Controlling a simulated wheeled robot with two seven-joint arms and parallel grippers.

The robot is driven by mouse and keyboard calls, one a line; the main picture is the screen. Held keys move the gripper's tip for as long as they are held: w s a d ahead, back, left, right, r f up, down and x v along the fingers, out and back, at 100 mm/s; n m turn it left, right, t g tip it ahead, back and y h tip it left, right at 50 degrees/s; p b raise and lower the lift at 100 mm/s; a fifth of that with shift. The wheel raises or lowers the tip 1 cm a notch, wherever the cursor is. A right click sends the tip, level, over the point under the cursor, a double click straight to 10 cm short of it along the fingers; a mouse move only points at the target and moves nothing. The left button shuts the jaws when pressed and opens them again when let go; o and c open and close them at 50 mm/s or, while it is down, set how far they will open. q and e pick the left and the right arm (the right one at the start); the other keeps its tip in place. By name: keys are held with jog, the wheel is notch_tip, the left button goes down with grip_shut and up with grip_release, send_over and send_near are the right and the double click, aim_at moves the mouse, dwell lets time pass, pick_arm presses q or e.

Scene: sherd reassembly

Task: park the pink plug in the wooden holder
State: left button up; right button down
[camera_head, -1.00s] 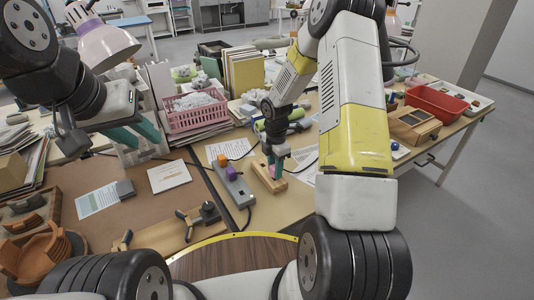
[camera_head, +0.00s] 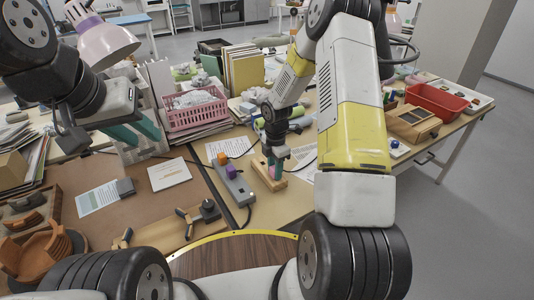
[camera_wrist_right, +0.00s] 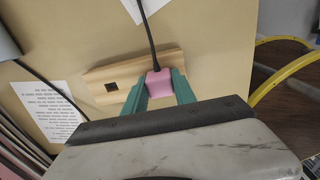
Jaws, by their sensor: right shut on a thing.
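The pink plug (camera_wrist_right: 158,83) is between the teal fingers of my right gripper (camera_wrist_right: 161,90), which is shut on it. A dark cable runs up from the plug in the right wrist view. The plug is at one end of the wooden holder (camera_wrist_right: 95,75); a dark square hole shows empty at the holder's other end. Whether the plug sits down in a hole is hidden. In the head view, my right gripper (camera_head: 276,166) points down at the holder (camera_head: 264,167). My left gripper (camera_head: 137,134) is open and empty, away to the left.
A grey power strip (camera_head: 240,192) with an orange plug (camera_head: 222,158) and a purple plug (camera_head: 231,171) lies just left of the holder. Papers and cables lie around it. A pink basket (camera_head: 195,115) stands behind, and a red tray (camera_head: 436,101) is at right.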

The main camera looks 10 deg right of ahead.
jog(key=shift+f, duration=0.1)
jog(key=c, duration=0.5)
grip_release()
jog(key=shift+r, duration=0.2)
jog(key=shift+r, duration=3.85)
